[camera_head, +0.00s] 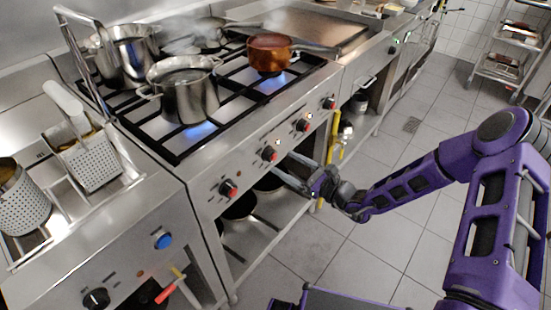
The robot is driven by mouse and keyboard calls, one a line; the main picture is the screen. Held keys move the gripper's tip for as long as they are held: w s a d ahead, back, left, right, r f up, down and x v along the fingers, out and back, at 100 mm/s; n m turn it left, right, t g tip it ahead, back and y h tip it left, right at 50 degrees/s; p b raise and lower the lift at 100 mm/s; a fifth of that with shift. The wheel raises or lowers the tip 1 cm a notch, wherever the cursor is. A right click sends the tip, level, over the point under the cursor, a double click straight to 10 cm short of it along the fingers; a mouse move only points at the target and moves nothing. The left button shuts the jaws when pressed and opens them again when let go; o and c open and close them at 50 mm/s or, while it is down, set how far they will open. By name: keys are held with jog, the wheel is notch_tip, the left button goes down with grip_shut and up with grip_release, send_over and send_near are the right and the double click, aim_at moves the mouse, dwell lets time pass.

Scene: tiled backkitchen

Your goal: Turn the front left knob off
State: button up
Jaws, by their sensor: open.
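The stove's front panel (250,172) carries a row of red-and-black knobs. The leftmost knob (228,188) is left of my gripper. The second knob (269,154) is closest to the fingertips, with a third knob (303,125) and the rightmost knob (329,103) farther along. I cannot tell from their faces which burner each one serves. A blue flame (200,131) burns under the steel pot at the front left of the stove top. My gripper (285,168) is open and empty in front of the panel, its fingers pointing left toward it. I cannot tell whether it touches anything.
A steaming steel pot (188,94) and a copper pan (270,54) stand on the grates; another flame (277,84) burns under the pan. Pans (240,206) sit on the shelf below. A fryer with perforated baskets (93,163) is at left. The tiled floor (340,240) has free room.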

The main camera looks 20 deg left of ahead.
aim_at(276, 157)
jog(key=shift+x, duration=2.4)
grip_shut()
